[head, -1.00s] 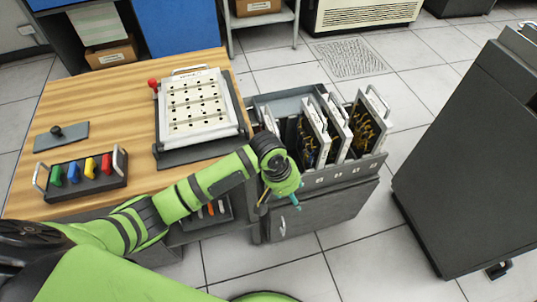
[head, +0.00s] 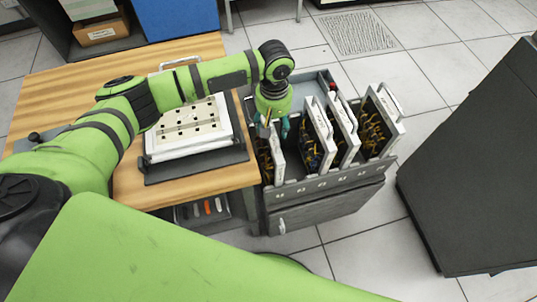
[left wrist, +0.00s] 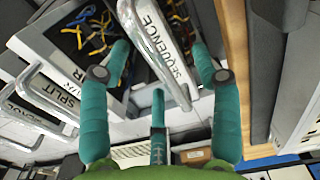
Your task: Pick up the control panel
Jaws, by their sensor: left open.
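Several white-framed control panels with wires inside stand upright in the grey rack (head: 345,178) on the cabinet. The leftmost panel (head: 270,162) is partly hidden by my left gripper (head: 272,127), which points down at its top. In the left wrist view, a panel labelled SEQUENCE (left wrist: 160,38) with a metal handle lies between the spread teal fingers of the left gripper (left wrist: 158,90). The fingers are open, and I see no grip on the handle. My right gripper is not in view.
A white board with a grid of dark marks (head: 190,125) sits on the wooden table (head: 150,188), left of the rack. Other panels (head: 318,140) stand close right of the gripper. A dark cabinet (head: 470,170) stands at the right, with clear floor between.

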